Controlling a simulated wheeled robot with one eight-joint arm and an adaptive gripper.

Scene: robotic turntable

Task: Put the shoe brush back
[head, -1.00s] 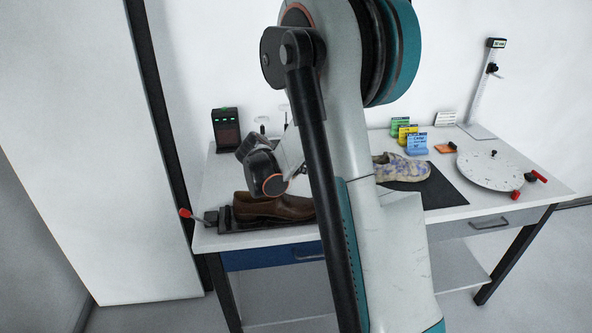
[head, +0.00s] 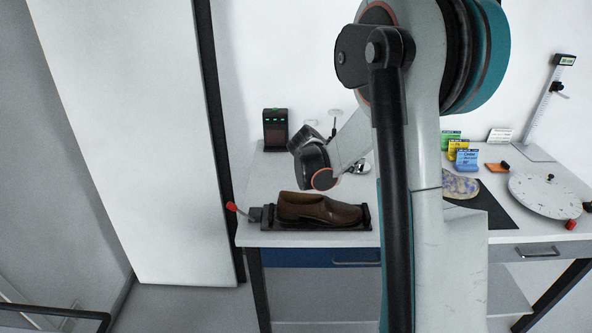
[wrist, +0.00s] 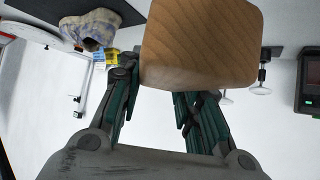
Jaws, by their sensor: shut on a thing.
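In the wrist view, the pale wooden block of the shoe brush (wrist: 200,45) fills the top middle, large and close. My gripper (wrist: 160,95) is shut on it with its dark green fingers; the fingertips are partly covered by the wood. No bristles show. In the head view, my wrist is above and behind the brown shoe, and my own arm hides the gripper and brush. The brown shoe (head: 318,208) lies in a black holder (head: 270,226) with a red-knobbed lever at the front left of the table.
The white table (head: 262,180) carries a black device (head: 276,129) at the back. On the right are a patterned shoe (head: 460,186) on a dark mat (head: 493,212), coloured cards (head: 466,159), a round turntable (head: 549,194) and a measuring stand (head: 543,110).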

